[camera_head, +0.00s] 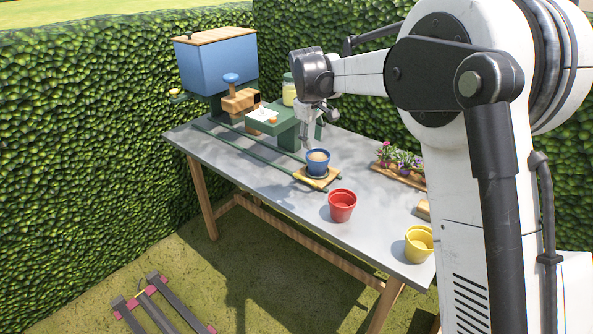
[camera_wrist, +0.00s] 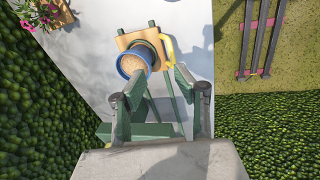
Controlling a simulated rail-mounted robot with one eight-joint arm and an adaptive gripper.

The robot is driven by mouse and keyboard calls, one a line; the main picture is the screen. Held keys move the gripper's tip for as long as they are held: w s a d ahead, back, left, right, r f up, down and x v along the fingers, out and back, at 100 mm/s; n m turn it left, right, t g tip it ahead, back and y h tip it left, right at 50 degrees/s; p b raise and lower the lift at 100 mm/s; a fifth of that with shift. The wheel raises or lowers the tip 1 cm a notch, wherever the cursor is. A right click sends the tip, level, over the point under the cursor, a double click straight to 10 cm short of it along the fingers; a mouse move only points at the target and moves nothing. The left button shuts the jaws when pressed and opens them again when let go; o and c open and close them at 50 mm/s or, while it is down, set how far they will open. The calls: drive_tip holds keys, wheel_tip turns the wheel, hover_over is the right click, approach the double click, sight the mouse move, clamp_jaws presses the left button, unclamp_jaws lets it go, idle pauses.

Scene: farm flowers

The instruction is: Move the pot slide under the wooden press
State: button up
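The pot slide (camera_head: 304,174) is a small wooden plate at the near end of two green rails. A blue pot filled with brown soil (camera_head: 318,166) stands on it. In the wrist view the plate (camera_wrist: 126,40), the pot (camera_wrist: 122,66) and the slide's yellow handle (camera_wrist: 167,46) show ahead of the fingers. The wooden press (camera_head: 240,102), a block under a blue knob, is over the rails further back. My gripper (camera_head: 316,132) is above and behind the pot. It also shows in the wrist view (camera_wrist: 155,80), with its fingers apart and nothing between them.
A red pot (camera_head: 342,206) and a yellow pot (camera_head: 418,245) stand on the grey table (camera_head: 285,198) at the right. A flower tray (camera_head: 400,173) is behind them. A green stand (camera_head: 285,128) and a blue hopper (camera_head: 217,62) are beside the rails.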

drive_tip(key=n, duration=0.1)
approach(302, 177)
drive_tip(key=x, duration=0.8)
drive_tip(key=shift+w+f+p, duration=0.2)
drive_tip(key=shift+f+p, duration=0.15)
clamp_jaws()
